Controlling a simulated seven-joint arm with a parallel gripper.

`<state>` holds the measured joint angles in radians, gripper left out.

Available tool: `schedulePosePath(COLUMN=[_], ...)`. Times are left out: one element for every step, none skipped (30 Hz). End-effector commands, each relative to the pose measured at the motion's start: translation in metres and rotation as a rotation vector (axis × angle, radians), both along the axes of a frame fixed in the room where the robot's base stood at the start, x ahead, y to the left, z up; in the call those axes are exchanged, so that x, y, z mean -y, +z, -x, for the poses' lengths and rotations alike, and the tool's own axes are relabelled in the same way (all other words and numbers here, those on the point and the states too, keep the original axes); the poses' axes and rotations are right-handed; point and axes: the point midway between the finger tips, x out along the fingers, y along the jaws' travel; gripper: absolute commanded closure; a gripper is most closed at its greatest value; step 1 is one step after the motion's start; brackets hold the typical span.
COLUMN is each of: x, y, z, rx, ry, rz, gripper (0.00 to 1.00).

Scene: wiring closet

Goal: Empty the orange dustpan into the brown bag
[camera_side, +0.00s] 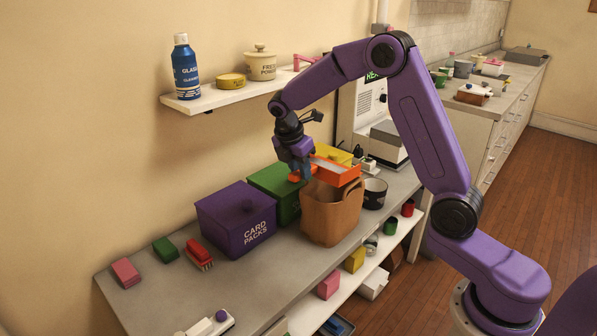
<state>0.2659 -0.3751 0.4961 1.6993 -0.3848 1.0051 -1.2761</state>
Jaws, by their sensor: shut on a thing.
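The orange dustpan (338,172) is held above the brown bag (330,215), its pan reaching right over the bag's back rim. A pale inner surface shows in the pan; I cannot tell what lies in it. My gripper (298,174) is shut on the dustpan's handle at the pan's left end, above the bag's left rim. The brown bag stands upright on the grey counter (295,262), with a handle hole at its right side.
A purple box (236,218) marked CARD PACKS and a green box (275,190) stand left of the bag. A black pot (375,193) stands to its right. A red brush (200,254) and small blocks lie at left. A wall shelf (235,95) hangs above.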

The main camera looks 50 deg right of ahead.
Motion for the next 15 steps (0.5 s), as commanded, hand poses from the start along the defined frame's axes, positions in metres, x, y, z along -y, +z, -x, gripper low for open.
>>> schedulePosePath(x=[0.004,0.006,0.007,0.008,0.01,0.011,0.012,0.014,0.016,0.019,0.021,0.024,0.026,0.028,0.031], y=[0.007,0.01,0.015,0.019,0.022,0.026,0.03,0.033,0.037,0.039,0.042,0.046,0.049,0.051,0.055], z=[0.0,0.0,-0.001,-0.001,-0.001,-0.001,-0.001,-0.001,-0.001,-0.001,-0.001,-0.001,-0.001,-0.001,-0.001], rx=[0.002,0.001,0.001,0.002,-0.001,-0.002,-0.001,-0.001,-0.004,-0.005,-0.007,-0.005,-0.006,-0.009,-0.01], ry=[-0.006,-0.007,-0.006,-0.004,-0.006,-0.006,-0.005,-0.005,-0.006,-0.007,-0.007,-0.004,-0.005,-0.006,-0.006], rz=[-0.032,-0.053,-0.082,-0.104,-0.124,-0.152,-0.173,-0.194,-0.222,-0.243,-0.265,-0.293,-0.314,-0.334,-0.362], gripper=[1.0,1.0,1.0,1.0,1.0,1.0,1.0,1.0,1.0,1.0,1.0,1.0,1.0,1.0,1.0])
